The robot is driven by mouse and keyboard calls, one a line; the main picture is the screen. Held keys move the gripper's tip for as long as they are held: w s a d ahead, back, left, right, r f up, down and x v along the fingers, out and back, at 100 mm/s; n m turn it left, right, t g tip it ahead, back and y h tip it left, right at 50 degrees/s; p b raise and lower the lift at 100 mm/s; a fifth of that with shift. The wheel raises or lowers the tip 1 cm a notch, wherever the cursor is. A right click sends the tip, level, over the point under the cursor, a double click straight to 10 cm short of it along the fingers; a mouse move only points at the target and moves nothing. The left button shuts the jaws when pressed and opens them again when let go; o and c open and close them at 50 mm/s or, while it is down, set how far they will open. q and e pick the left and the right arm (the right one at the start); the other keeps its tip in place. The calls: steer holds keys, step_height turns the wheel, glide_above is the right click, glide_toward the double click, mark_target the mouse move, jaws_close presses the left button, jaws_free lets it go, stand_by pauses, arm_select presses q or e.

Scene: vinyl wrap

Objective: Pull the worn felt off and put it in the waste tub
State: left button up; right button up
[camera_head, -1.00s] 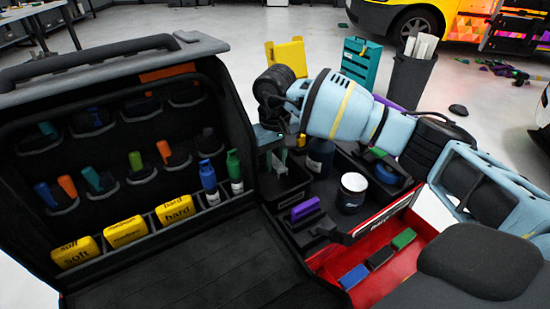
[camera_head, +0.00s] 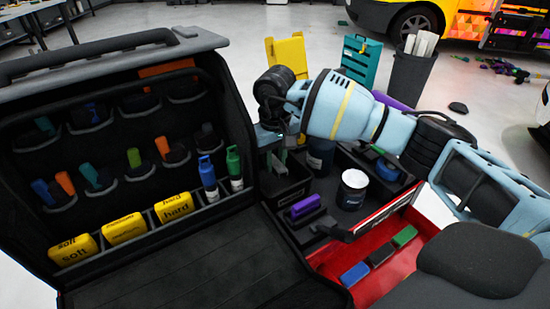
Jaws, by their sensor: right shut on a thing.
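My right arm reaches in from the right, and its gripper (camera_head: 274,138) points down above a black open box (camera_head: 287,190) on the cart. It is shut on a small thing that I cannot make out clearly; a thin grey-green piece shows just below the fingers. A purple squeegee (camera_head: 306,206) sits in a dark holder in front of the box. I cannot pick out the worn felt for certain. A dark tub with a white top (camera_head: 353,188) stands right of the squeegee; its label is unreadable, so I cannot tell if it is the waste tub. My left gripper is out of view.
An open black tool case (camera_head: 150,270) fills the left, with yellow blocks (camera_head: 125,229) and two bottles (camera_head: 234,168). A red drawer (camera_head: 335,265) holds coloured blocks. A dark bin with white rolls (camera_head: 408,80) stands on the floor behind my arm.

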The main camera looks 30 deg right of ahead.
steer(key=o, duration=1)
steer(key=shift+r, duration=3.95)
